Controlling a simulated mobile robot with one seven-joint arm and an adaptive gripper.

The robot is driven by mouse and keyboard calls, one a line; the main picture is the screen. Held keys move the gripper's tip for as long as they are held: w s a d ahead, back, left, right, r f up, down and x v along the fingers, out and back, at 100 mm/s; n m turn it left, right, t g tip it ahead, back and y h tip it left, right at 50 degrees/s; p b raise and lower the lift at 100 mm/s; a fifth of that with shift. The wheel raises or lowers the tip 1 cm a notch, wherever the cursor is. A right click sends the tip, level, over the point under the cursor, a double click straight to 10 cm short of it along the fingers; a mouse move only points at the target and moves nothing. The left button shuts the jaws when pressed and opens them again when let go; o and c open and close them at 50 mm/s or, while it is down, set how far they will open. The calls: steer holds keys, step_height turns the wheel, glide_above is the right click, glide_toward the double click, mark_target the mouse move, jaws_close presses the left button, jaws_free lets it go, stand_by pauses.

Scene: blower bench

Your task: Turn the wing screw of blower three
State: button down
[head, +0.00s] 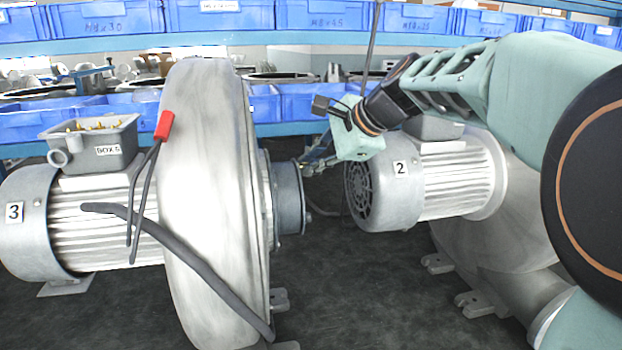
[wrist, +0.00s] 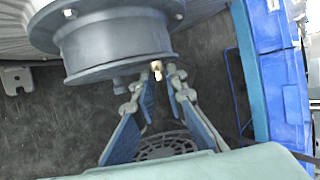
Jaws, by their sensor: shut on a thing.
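Blower three (head: 208,200) stands at the left of the head view, with the label 3 on its motor. Its dark grey round flange (head: 289,198) faces right, and the flange (wrist: 115,45) fills the upper part of the wrist view. A small brass-coloured wing screw (wrist: 157,70) sits at the flange rim. My gripper (head: 305,168) is at the upper right edge of the flange. In the wrist view its fingertips (wrist: 164,76) close in around the screw from both sides. They are shut on it and hide part of it. The screw is too small to make out in the head view.
Blower two (head: 385,190), labelled 2, stands close to the right, behind and below my arm. Blue bins (head: 105,18) line the shelf behind. Dark floor (head: 345,270) between the blowers is clear.

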steer(key=b, duration=0.2)
steer(key=shift+f+t+b, duration=0.25)
steer(key=shift+t+b, duration=0.1)
steer(key=shift+t, duration=0.05)
steer(key=shift+r, duration=0.2)
steer(key=c, duration=2)
jaws_free()
steer(key=shift+o, duration=0.2)
steer(key=v, duration=0.7)
steer(key=shift+s+d, duration=0.25)
steer(key=shift+d, duration=0.1)
